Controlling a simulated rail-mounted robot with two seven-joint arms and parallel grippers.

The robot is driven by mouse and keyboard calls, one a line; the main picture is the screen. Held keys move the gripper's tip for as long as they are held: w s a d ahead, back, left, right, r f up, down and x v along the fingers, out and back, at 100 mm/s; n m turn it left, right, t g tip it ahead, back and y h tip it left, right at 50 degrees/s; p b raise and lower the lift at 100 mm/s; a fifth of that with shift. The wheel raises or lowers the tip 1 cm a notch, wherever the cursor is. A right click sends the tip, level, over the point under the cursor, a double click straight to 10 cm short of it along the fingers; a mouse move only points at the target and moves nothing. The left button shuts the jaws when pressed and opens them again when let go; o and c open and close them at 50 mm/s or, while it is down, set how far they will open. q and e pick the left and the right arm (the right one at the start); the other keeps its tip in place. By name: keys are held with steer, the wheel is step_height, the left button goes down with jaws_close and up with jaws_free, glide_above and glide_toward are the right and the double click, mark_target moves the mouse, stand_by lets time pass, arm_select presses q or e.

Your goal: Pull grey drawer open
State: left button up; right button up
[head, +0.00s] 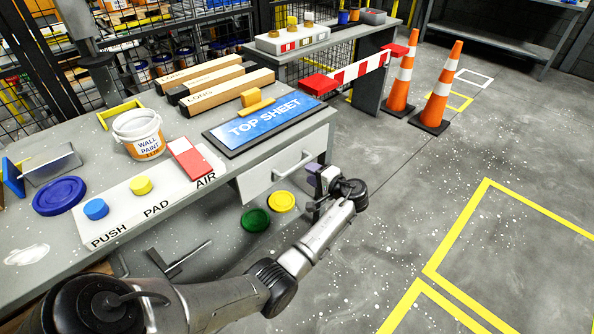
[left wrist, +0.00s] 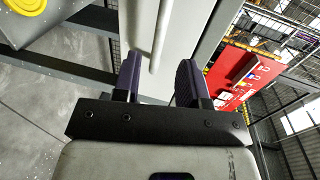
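The grey drawer (head: 262,181) is under the right end of the worktable, and its front looks flush with the table. A pale bar handle (head: 294,165) is on its front. My left gripper (head: 314,171) is just off the handle's right end in the head view. In the left wrist view, its two purple fingers (left wrist: 159,75) are apart, and the handle (left wrist: 160,38) lines up between them, nearer the left finger. I see no clear contact with the handle. The drawer front (left wrist: 193,28) fills the upper middle there. My right gripper is not in view.
The worktable (head: 40,148) carries a wall paint pail (head: 138,134), a blue top sheet stack (head: 262,118) and long boxes (head: 228,91). Green (head: 255,220) and yellow (head: 281,202) discs are below the drawer. Cones (head: 436,88) stand behind; floor to the right is clear.

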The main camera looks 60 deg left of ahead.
mark_target(297, 166)
arm_select(q)
steer(key=shift+b+x, duration=1.35)
steer(key=shift+x, duration=2.4)
steer(key=shift+c, duration=0.5)
jaws_close()
